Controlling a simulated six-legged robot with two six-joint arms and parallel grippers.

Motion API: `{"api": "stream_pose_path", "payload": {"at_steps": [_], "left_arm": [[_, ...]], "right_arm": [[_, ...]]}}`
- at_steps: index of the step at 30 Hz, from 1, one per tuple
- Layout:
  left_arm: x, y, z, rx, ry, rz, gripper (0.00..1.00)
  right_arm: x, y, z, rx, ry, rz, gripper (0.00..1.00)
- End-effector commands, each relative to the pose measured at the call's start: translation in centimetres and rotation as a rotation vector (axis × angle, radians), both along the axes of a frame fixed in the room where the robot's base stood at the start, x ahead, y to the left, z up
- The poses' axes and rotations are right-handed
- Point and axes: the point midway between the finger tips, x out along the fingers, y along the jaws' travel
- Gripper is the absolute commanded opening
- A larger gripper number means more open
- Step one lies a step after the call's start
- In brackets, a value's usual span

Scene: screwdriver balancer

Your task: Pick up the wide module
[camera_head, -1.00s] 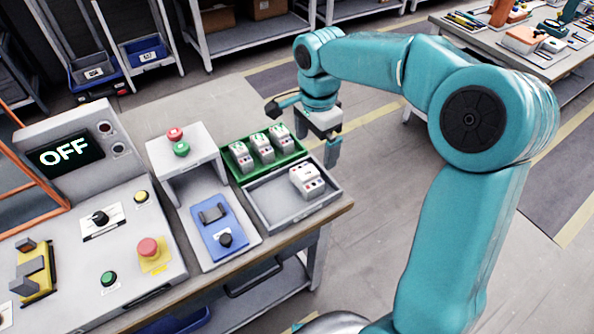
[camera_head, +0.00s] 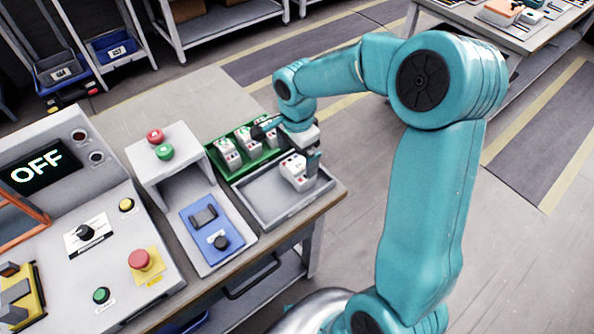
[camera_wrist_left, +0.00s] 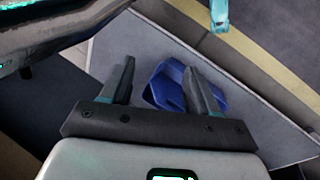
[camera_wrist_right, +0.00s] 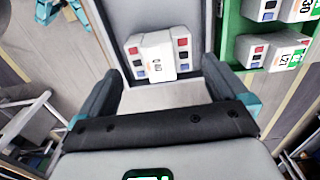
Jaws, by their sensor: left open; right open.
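The wide module (camera_head: 294,172) is a white block with red, blue and black marks, lying in the grey tray (camera_head: 262,192). It also shows in the right wrist view (camera_wrist_right: 158,57), ahead of and between the open fingers. My right gripper (camera_head: 311,163) is open at the module's right side in the head view, and its fingers also show in the right wrist view (camera_wrist_right: 158,88). I cannot tell whether they touch the module. My left gripper (camera_wrist_left: 160,85) is open and empty in the left wrist view, above a shelf surface with a blue bin.
A green tray (camera_head: 222,165) with several narrower white modules stands directly behind the grey tray. A blue fixture (camera_head: 211,228) and a white stand with red and green buttons (camera_head: 160,145) are to the left. A console (camera_head: 105,225) with an OFF display is further left.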

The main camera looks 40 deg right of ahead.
Motion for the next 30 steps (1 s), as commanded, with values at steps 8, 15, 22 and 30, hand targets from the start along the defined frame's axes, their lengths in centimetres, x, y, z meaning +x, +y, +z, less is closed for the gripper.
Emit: {"api": "stream_pose_path", "payload": {"at_steps": [8,15,22,30], "left_arm": [[0.0,0.0,0.6,0.0,0.0,0.0,0.6],[0.0,0.0,0.6,0.0,0.0,0.0,0.6],[0.0,0.0,0.6,0.0,0.0,0.0,0.6],[0.0,0.0,0.6,0.0,0.0,0.0,0.6]], "right_arm": [[-0.1,-0.1,-3.1,0.002,0.005,-0.001,1.0],[0.1,-0.1,-5.7,0.0,0.0,0.0,1.0],[0.1,-0.1,-5.7,0.0,-0.001,0.0,0.9],[0.2,-0.2,-5.6,0.0,-0.002,0.0,0.59]]}}
